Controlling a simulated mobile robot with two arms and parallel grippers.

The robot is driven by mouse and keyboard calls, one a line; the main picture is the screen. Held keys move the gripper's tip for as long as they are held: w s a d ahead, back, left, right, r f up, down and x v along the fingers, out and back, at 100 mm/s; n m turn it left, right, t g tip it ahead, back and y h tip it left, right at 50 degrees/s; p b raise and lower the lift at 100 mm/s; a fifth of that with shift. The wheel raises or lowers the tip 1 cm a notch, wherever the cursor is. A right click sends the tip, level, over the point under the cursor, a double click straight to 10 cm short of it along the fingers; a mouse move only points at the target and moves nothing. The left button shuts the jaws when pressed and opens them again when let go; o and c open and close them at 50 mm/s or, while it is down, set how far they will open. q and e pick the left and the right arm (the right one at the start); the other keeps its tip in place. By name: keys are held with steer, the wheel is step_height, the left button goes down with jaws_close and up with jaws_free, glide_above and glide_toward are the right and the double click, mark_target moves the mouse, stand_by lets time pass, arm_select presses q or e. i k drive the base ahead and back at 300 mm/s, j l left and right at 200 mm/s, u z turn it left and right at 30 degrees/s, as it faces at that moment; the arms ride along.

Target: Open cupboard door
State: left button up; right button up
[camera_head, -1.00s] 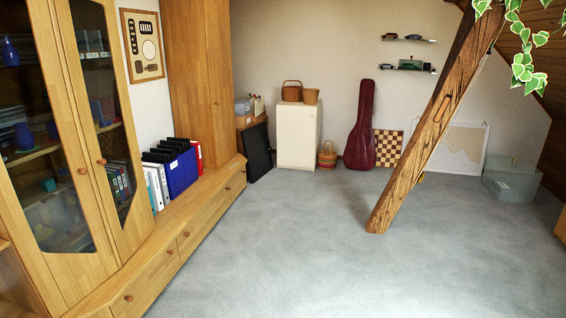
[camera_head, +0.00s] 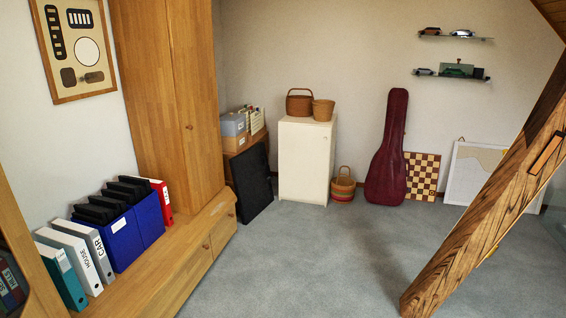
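A small white cupboard (camera_head: 304,161) stands against the back wall, with its front door closed. A sliver of the glass-door cabinet (camera_head: 12,262) shows at the left edge. Which cupboard the task means cannot be told from the view. Neither of my grippers is in view.
A slanted timber brace (camera_head: 487,218) crosses the right side. A low wooden bench (camera_head: 165,268) with binders runs along the left. A dark panel (camera_head: 252,183), basket (camera_head: 343,187) and guitar case (camera_head: 387,155) flank the white cupboard. Grey carpet (camera_head: 310,255) in front is clear.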

mark_target(190, 22)
steer(key=i, duration=2.7)
